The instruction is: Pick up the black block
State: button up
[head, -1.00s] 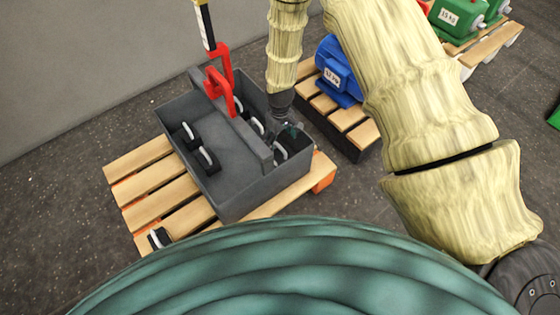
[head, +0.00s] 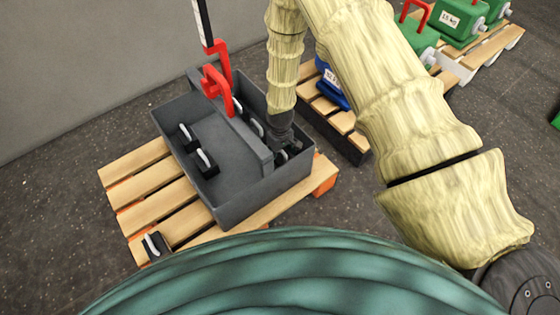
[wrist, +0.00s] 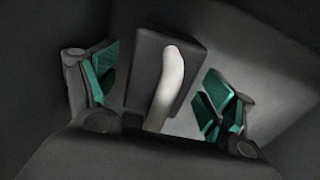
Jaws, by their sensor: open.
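A black block (wrist: 142,68) with a pale upright handle (wrist: 168,82) lies between the fingers of my gripper (wrist: 159,83) in the wrist view. The teal finger pads stand apart on either side of it, with gaps showing. My gripper is open. In the head view, my gripper (head: 284,150) reaches down into the right compartment of a grey bin (head: 240,205) and largely hides the block there. Other black blocks with pale handles sit in the left compartment (head: 207,168) and farther back in the bin (head: 256,127). Another block (head: 155,248) lies on the pallet.
The bin stands on a wooden pallet (head: 150,186). Its divider and walls are close around my gripper. A red hook (head: 217,80) hangs at the bin's back. A second pallet (head: 340,120) carries a blue weight (head: 328,86). Green weights (head: 462,22) stand at the upper right.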

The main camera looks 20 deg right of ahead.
notch_tip(320, 180, down, 2)
jog(key=shift+f, duration=0.1)
jog(key=shift+c, duration=0.5)
grip_shut()
jog(key=shift+w+r, duration=0.15)
jog(key=shift+r, duration=0.05)
